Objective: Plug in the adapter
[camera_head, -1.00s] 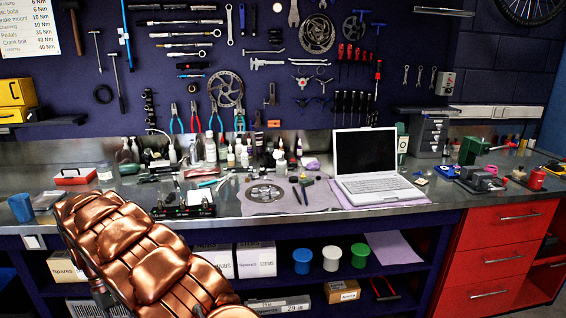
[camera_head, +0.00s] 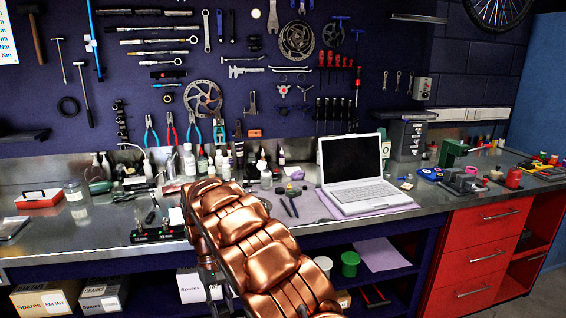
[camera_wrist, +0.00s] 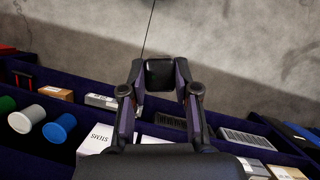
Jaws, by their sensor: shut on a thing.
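In the wrist view my gripper (camera_wrist: 160,78) is shut on a small dark block, which looks like the adapter (camera_wrist: 159,72). The block sits between the two fingertips, and a thin dark cable runs up from it. Its prongs cannot be made out. The gripper is over the floor in front of the bench's lower shelf. In the head view my copper-coloured arm covers the middle of the bench, and gripper and adapter cannot be made out there. A white strip that looks like a socket strip (camera_head: 470,115) is on the wall at the back right.
An open laptop (camera_head: 357,172) stands right of my arm on the metal bench (camera_head: 330,229). Bottles (camera_head: 189,160) and small tools crowd the bench left of it. Red drawers (camera_head: 487,255) are at the right.

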